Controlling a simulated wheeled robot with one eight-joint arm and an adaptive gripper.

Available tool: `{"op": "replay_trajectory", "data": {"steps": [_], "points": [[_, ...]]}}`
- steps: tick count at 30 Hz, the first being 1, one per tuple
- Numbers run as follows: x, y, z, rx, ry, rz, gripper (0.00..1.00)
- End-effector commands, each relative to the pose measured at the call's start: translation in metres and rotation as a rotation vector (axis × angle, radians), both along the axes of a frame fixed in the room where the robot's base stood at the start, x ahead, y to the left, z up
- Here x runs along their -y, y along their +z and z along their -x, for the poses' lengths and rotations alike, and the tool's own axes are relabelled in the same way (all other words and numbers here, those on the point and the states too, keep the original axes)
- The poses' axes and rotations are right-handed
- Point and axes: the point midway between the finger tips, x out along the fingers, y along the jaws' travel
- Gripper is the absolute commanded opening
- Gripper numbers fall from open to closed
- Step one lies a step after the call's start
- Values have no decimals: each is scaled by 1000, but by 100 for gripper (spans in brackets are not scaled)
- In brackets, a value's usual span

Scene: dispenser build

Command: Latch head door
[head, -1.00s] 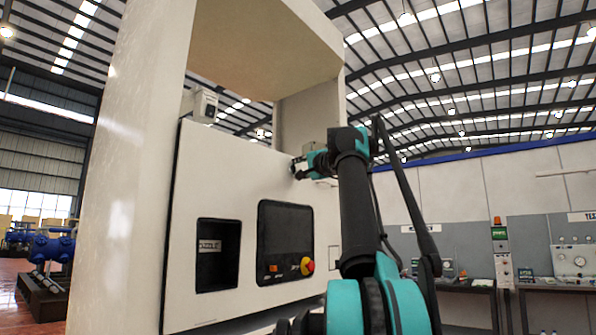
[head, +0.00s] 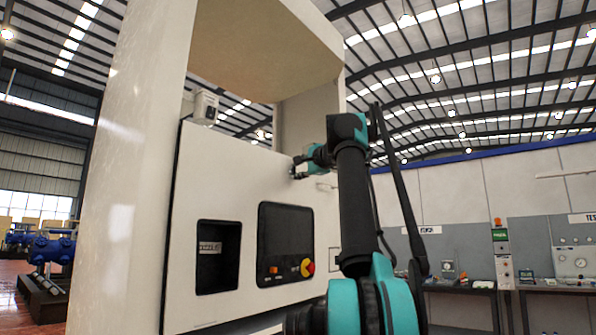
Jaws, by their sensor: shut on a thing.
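The head door (head: 232,165) is a large off-white panel on the front of the tall dispenser (head: 135,150). It has a dark recess (head: 217,257) at the lower left and a black screen (head: 285,240) beside it. My gripper (head: 294,170) is at the upper right part of the door. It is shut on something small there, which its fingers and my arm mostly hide. I cannot make out a latch clearly. The door's right edge is partly behind my arm.
A small white box (head: 204,107) stands above the door's top left edge. Grey benches with instruments (head: 460,285) stand at the right. Blue machinery (head: 52,250) is at the far left.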

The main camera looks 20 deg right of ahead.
Motion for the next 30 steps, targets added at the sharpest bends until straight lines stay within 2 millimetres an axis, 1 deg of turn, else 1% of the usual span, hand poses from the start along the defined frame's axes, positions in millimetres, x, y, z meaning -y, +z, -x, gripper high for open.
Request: {"op": "replay_trajectory", "data": {"steps": [3,4,9,17,20,23,26,30], "points": [[0,0,0,0,0,0,0],[0,0,0,0,0,0,28],[0,0,0,0,0,0,48],[0,0,0,0,0,0,48],[1,0,4,0,-1,0,48],[3,0,14,0,-2,0,48],[7,0,30,0,-3,0,48],[13,0,61,0,-5,0,48]]}}
